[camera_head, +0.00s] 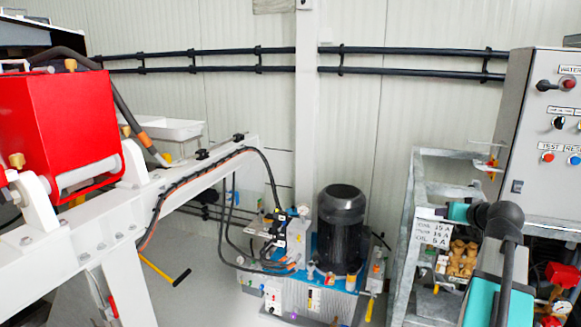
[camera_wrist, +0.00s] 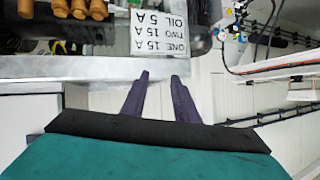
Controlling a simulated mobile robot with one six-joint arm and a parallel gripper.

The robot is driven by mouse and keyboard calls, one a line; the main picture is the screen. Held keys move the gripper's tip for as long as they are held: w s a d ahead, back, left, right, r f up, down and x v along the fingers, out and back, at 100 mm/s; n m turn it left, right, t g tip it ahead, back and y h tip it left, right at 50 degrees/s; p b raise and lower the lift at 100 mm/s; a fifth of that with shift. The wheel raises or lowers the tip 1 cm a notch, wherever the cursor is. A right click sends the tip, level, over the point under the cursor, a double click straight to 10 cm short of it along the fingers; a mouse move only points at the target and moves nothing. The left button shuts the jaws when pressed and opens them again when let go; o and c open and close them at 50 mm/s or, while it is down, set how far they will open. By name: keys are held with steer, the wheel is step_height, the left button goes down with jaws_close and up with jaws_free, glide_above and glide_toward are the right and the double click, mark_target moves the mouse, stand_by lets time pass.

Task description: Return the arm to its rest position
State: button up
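My gripper (camera_wrist: 160,76) shows in the wrist view as two dark purple fingers in front of a black band and a teal body. The fingers are apart, with only background visible between them, and hold nothing. In the wrist view they point towards a galvanised metal rail and a white label card (camera_wrist: 183,33). I cannot tell whether they touch the rail. In the head view my teal and dark grey arm is at the lower right, bent, with its teal wrist end beside the card (camera_head: 433,233). The fingers are not clear in that view.
A galvanised frame (camera_head: 409,240) and a grey control cabinet (camera_head: 532,120) stand close around my arm. Several brown fuse-like pieces (camera_head: 461,262) lie beside the card. A pump unit with a black motor (camera_head: 341,225) stands left of the frame. A red block (camera_head: 65,125) is far left.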

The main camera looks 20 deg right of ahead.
steer(key=w+a+f+n+g+y, duration=0.15)
steer(key=w+a+f, duration=0.25)
steer(key=a+f, duration=0.65)
steer(key=w+a+f+g+y, duration=0.2)
steer(key=w+a+f+g, duration=0.1)
steer(key=a+f, duration=0.75)
steer(key=s+a+f+n+g+y, duration=0.1)
steer(key=s+a+f+g, duration=0.1)
steer(key=a+f, duration=0.75)
steer(key=s+a+f+n+g, duration=0.2)
steer(key=s+a+f+g, duration=0.1)
steer(key=a+f, duration=0.65)
steer(key=s+a+f+n+g, duration=0.1)
steer(key=s+a+f+g, duration=0.1)
steer(key=s+a+f, duration=0.65)
steer(key=s+f+g, duration=0.2)
steer(key=s+f, duration=0.7)
steer(key=s, duration=0.3)
steer(key=s+f+g, duration=0.3)
steer(key=s+f, duration=0.6)
steer(key=s, duration=0.3)
steer(key=shift+s+a+g+h, duration=0.35)
steer(key=shift+s+a+h, duration=0.05)
steer(key=shift+h, duration=0.05)
